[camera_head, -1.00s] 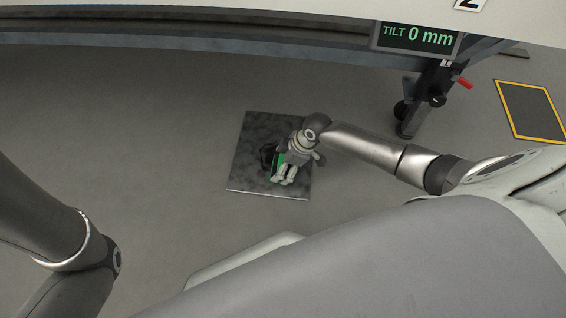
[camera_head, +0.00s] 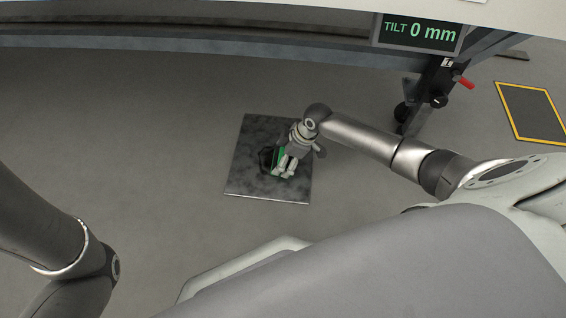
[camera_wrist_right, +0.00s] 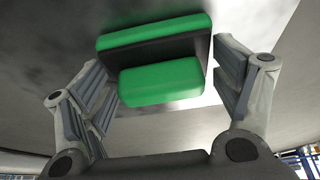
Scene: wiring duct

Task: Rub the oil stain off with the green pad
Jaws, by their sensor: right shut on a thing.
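A dark, mottled metal plate (camera_head: 245,180) lies on the floor in the head view. A small black patch (camera_head: 265,160), which looks like the oil stain, shows on it just left of the green pad (camera_head: 279,157). My right gripper (camera_head: 284,170) is over the plate, shut on the pad. In the right wrist view the pad (camera_wrist_right: 160,82) shows as two green blocks with a black part between them, between the two fingers of the gripper (camera_wrist_right: 165,90). Whether its underside touches the plate is hidden. My left gripper is out of view; only its arm shows.
A long grey beam (camera_head: 180,50) runs across the back. A display (camera_head: 418,34) reads "TILT 0 mm" beside a stand with a red handle (camera_head: 463,82). A yellow-edged floor panel (camera_head: 531,112) lies at the right. The floor around the plate is clear.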

